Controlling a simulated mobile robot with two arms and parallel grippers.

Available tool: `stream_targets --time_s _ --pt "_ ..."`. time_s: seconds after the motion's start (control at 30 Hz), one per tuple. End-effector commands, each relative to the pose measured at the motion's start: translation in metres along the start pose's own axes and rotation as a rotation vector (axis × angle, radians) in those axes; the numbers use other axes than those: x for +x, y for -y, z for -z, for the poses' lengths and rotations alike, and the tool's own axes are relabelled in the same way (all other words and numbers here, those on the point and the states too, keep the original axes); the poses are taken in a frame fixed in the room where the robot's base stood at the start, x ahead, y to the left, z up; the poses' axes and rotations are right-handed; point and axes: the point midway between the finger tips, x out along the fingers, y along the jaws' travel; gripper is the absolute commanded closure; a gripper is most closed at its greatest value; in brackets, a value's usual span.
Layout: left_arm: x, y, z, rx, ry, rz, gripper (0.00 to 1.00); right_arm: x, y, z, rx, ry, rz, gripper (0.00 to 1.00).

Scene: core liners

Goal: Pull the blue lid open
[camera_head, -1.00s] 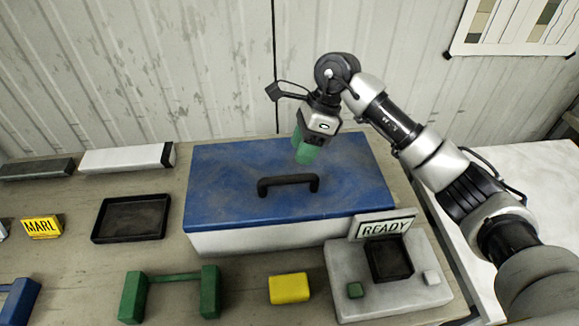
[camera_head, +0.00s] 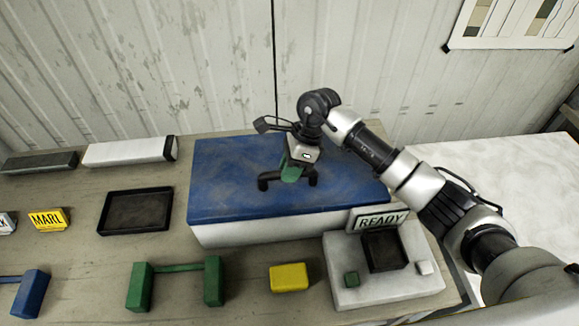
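The blue lid (camera_head: 230,185) lies flat on top of a white box (camera_head: 240,232) at the back middle of the table. Its black handle (camera_head: 264,182) stands near the lid's centre. My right gripper (camera_head: 291,174) points down at the handle, with its green fingers overlapping the handle's middle. The fingers hide part of the bar, and whether they are open or closed around it cannot be made out. My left gripper is not in view.
A grey device (camera_head: 345,296) with a READY sign (camera_head: 380,221) stands in front of the box at right. A yellow block (camera_head: 289,277), a green bracket (camera_head: 178,267) and a black tray (camera_head: 136,226) lie in front and left. A corrugated wall (camera_head: 130,60) is behind.

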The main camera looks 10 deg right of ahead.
Motion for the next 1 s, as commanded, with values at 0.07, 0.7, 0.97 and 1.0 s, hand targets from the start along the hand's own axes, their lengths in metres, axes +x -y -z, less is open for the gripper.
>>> stream_targets --time_s 0.07,0.7,0.97,1.0 --pt "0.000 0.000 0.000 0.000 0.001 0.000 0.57 0.000 0.000 0.000 0.000 0.000 0.001 0.91" --pt "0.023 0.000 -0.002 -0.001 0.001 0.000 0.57 -0.022 0.010 -0.009 -0.005 0.000 0.009 1.00" --pt "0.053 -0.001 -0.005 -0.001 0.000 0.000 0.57 -0.055 0.029 -0.023 -0.003 0.001 0.012 1.00" --pt "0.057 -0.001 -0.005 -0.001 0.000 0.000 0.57 -0.060 0.032 -0.025 -0.002 0.001 0.011 1.00"
